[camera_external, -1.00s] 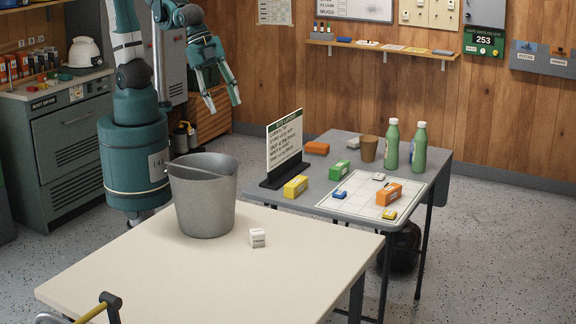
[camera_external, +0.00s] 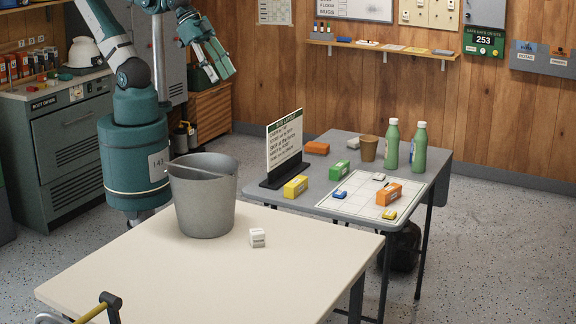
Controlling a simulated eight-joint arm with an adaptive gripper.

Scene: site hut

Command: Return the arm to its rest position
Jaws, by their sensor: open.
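My gripper (camera_external: 217,70) hangs in the air at the upper left of the external view, fingers angled down to the right. It is open, and nothing shows between its fingers. It is apart from both tables and above the level of the grey bucket (camera_external: 202,200). My teal arm folds up and over from its base behind the bucket, and its upper part runs out of the top of the frame. The bucket stands on the cream table (camera_external: 300,272), with a small white block (camera_external: 257,238) to its right.
A grey table (camera_external: 340,150) bears a sign stand (camera_external: 284,148), green bottles (camera_external: 418,148), a brown cup (camera_external: 367,148) and several coloured boxes on and around a white grid sheet. A workbench with a dark cabinet (camera_external: 75,140) stands left of my base. Floor at the right is clear.

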